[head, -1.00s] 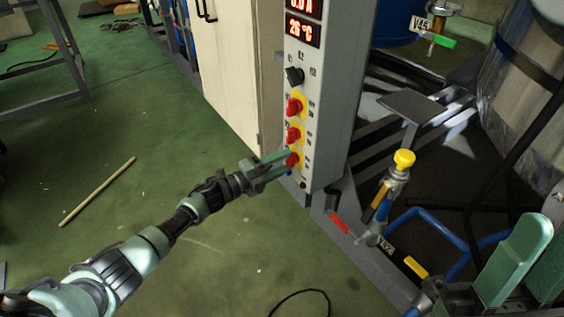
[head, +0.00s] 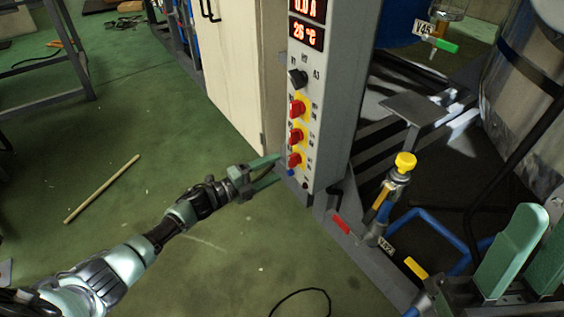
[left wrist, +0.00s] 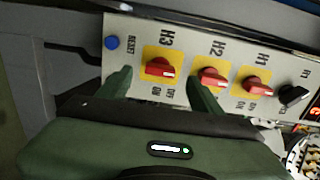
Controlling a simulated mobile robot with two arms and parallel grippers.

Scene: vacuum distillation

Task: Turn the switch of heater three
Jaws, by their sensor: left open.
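The heater three switch, a red knob on a yellow plate marked H3 (left wrist: 160,68), is the lowest red switch (head: 295,159) on the grey control panel (head: 325,120). My left gripper (head: 279,168) is open, its fingertips just left of that switch. In the left wrist view its two fingers (left wrist: 160,77) appear on either side of H3, with a gap to the knob.
A blue RESET button (left wrist: 112,43) sits beside H3, and a black knob (left wrist: 293,95) beyond H1. A yellow-capped valve (head: 405,162) and blue pipes (head: 430,222) stand right of the panel. The green floor left of it is mostly clear, with a wooden stick (head: 102,188).

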